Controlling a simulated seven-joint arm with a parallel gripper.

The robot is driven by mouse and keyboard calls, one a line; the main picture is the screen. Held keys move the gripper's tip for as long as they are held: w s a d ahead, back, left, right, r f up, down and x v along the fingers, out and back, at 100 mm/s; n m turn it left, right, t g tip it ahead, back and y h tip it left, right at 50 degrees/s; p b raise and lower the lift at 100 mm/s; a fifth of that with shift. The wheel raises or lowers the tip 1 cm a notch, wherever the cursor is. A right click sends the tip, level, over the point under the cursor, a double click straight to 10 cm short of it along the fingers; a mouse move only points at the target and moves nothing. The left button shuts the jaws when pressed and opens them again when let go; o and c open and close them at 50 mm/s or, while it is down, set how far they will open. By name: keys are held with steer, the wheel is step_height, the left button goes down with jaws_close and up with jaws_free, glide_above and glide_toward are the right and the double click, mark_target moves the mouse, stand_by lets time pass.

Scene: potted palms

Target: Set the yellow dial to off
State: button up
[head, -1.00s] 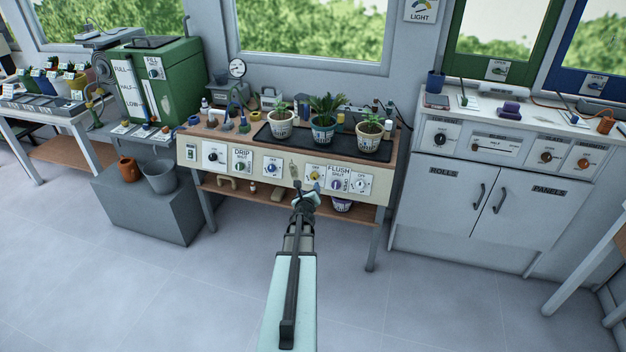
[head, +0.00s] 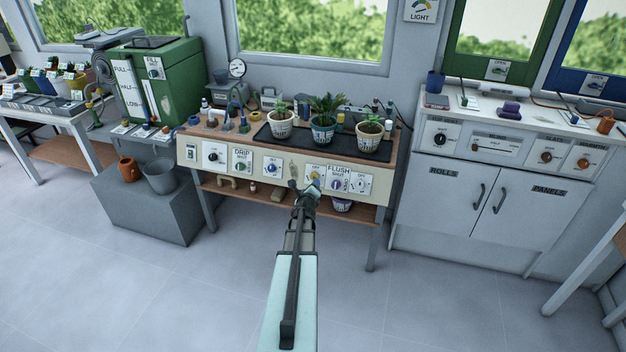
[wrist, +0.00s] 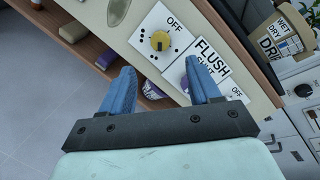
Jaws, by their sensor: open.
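The yellow dial (wrist: 160,41) sits on a white plate with an OFF label and several dots on the bench's cream front panel. I cannot read its pointer's setting for certain. In the head view the dial (head: 315,177) is small and partly hidden behind my gripper (head: 305,186). In the wrist view my gripper (wrist: 160,66) is open, its two blue fingers apart and nothing between them. The dial lies beyond the fingertips, roughly centred between them, and looks apart from them.
The FLUSH plate with a purple knob (head: 337,184) is just right of the dial. A blue knob (head: 272,168) and a small lever (head: 293,170) are to the left. Potted palms (head: 324,119) stand above on a black tray (head: 263,134). The floor in front is clear.

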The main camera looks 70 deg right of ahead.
mark_target(313, 177)
steer(key=x, duration=1)
steer(key=shift+w+d, duration=0.1)
steer(key=shift+d, duration=0.05)
steer(key=shift+c, duration=0.3)
steer(key=c, duration=1)
steer(key=shift+n, duration=0.9)
steer(key=shift+f+n+y, duration=0.1)
steer(key=shift+n+y, duration=0.3)
steer(key=shift+n, duration=0.3)
